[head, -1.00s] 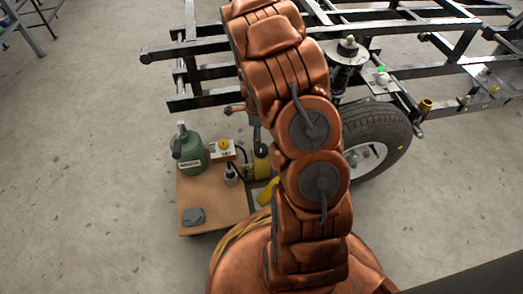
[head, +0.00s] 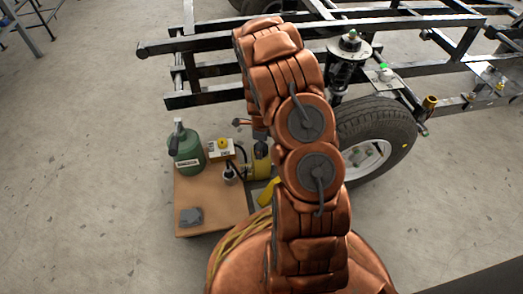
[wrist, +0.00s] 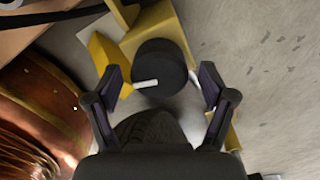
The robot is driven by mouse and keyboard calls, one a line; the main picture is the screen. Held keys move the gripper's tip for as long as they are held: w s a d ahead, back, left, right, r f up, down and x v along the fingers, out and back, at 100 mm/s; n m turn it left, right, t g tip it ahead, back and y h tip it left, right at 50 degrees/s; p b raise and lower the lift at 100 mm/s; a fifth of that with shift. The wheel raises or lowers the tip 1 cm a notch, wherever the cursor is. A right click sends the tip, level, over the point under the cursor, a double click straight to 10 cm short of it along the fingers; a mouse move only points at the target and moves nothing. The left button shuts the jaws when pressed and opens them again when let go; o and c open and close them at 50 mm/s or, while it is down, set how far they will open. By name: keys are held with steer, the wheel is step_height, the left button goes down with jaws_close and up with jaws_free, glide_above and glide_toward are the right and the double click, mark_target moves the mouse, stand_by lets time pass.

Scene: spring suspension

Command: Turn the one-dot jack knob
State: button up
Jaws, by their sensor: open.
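A black round knob (wrist: 160,60) with a white mark on its lower left edge sits against a yellow jack body (wrist: 152,28) in the wrist view. No dots can be made out on it. My gripper (wrist: 160,78) is open, with one finger on each side of the knob and clear gaps between. A second dark rounded shape (wrist: 150,128) lies lower, between the finger bases; I cannot tell what it is. In the head view the yellow jack (head: 262,162) shows beside the wooden board, partly behind my arm, which hides the knob and most of the gripper.
A wheel (head: 378,130) and a black frame (head: 205,45) stand right and behind. Floor at left is clear.

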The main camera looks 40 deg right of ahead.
steer(key=shift+f, duration=0.45)
steer(key=c, duration=1.2)
